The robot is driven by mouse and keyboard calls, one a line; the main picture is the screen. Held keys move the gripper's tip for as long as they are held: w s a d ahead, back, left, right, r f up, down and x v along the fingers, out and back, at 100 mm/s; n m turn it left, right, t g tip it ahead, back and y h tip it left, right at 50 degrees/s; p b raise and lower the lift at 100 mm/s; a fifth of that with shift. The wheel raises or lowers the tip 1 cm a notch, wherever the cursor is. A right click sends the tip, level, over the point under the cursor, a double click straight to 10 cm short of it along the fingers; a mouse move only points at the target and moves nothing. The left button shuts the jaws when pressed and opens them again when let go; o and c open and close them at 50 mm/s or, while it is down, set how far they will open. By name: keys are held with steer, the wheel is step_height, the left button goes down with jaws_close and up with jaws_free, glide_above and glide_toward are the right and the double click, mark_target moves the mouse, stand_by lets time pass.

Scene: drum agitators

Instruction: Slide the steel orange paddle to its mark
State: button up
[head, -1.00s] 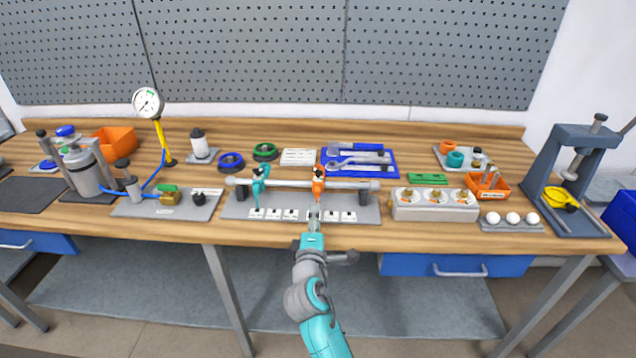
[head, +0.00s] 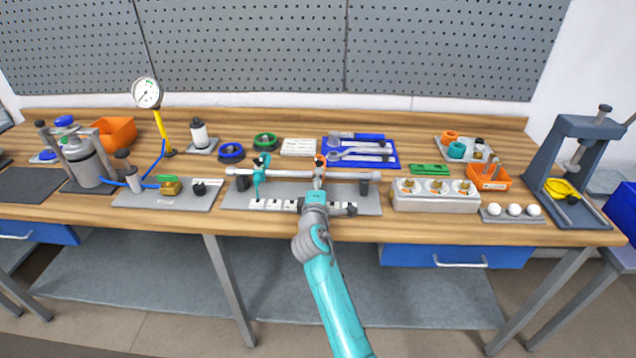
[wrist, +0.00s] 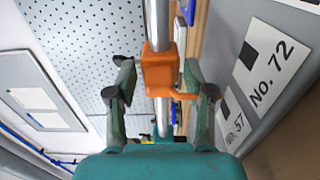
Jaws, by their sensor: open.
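The orange paddle (wrist: 160,75) sits on a horizontal steel bar (wrist: 158,20), its collar around the bar. In the head view only a little of the orange paddle (head: 319,160) shows above my arm. My gripper (wrist: 160,85) is open, with one finger on each side of the orange collar; I cannot tell whether either finger touches it. A teal paddle (head: 258,175) hangs on the bar farther left. White label plates lie in a row on the grey base (head: 232,198); two in the wrist view read "No. 72" (wrist: 270,65) and "57" (wrist: 236,120).
Dark posts hold the bar ends. A blue tool tray (head: 385,160) lies behind the bar. A grey block with round fittings (head: 435,203) stands to the right, and a plate with a valve (head: 165,200) to the left.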

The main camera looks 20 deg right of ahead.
mark_target(351, 177)
jaws_close()
steer(key=s+d, duration=0.1)
steer(key=d, duration=0.2)
steer(key=s+d, duration=0.1)
steer(key=d, duration=0.2)
steer(key=s+d, duration=0.1)
steer(key=d, duration=0.1)
steer(key=shift+d+r, duration=0.1)
steer(key=shift+d, duration=0.3)
jaws_free()
